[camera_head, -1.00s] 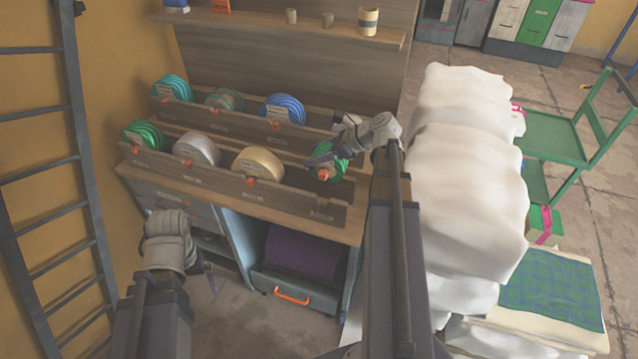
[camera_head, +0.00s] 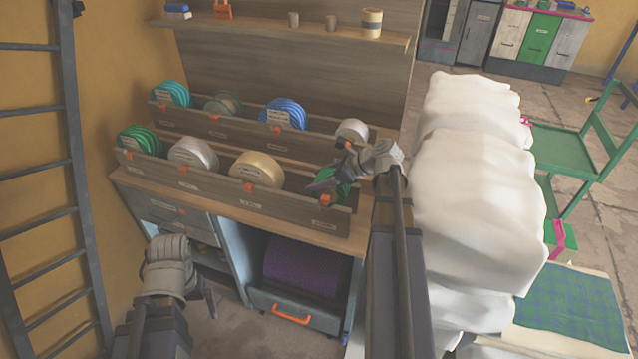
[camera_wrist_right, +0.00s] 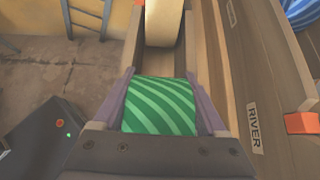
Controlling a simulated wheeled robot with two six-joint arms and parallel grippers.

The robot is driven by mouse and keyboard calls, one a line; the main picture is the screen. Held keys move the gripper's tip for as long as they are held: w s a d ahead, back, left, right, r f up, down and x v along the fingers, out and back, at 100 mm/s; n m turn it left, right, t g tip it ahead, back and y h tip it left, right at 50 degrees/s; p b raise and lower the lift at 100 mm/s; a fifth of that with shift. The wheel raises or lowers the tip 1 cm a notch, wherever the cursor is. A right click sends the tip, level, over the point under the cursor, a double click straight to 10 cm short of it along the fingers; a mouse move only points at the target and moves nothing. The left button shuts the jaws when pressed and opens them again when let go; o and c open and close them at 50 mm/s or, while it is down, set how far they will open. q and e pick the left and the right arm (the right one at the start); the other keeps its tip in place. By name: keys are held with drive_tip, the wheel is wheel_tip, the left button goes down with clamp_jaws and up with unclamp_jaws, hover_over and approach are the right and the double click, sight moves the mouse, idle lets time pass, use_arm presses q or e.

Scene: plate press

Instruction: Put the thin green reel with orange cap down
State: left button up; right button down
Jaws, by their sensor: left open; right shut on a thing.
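The thin green reel (camera_head: 345,189) has an orange cap (camera_head: 326,199) and sits low at the right end of the front trough (camera_head: 290,209). My right gripper (camera_head: 328,181) is shut on it. In the right wrist view, the striped green reel (camera_wrist_right: 160,106) fills the space between the two purple-grey fingers, with trough walls on either side. Whether its underside touches the trough floor is hidden. My left gripper (camera_head: 209,299) is open and empty, low in front of the bench at the left.
The front trough also holds a cream reel (camera_head: 257,171), a silver reel (camera_head: 195,153) and a green reel (camera_head: 138,139). Blue and teal reels and a grey reel (camera_head: 352,131) stand in the rear trough. A white draped stack (camera_head: 480,190) is close right of my right arm.

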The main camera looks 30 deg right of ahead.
drive_tip(key=shift+r, duration=0.1)
drive_tip(key=shift+f+b, duration=0.65)
unclamp_jaws()
drive_tip(key=shift+r, duration=0.1)
drive_tip(key=shift+r+p, duration=0.25)
drive_tip(key=shift+p, duration=0.1)
drive_tip(key=p+v, duration=0.7)
drive_tip(key=v, duration=0.4)
drive_tip(key=shift+a+r, duration=0.1)
drive_tip(key=shift+r, duration=0.25)
drive_tip(key=shift+s+d+r+p, duration=0.2)
drive_tip(key=shift+s+d+p, duration=0.15)
drive_tip(key=shift+s+p, duration=0.1)
drive_tip(key=shift+w+f, duration=0.1)
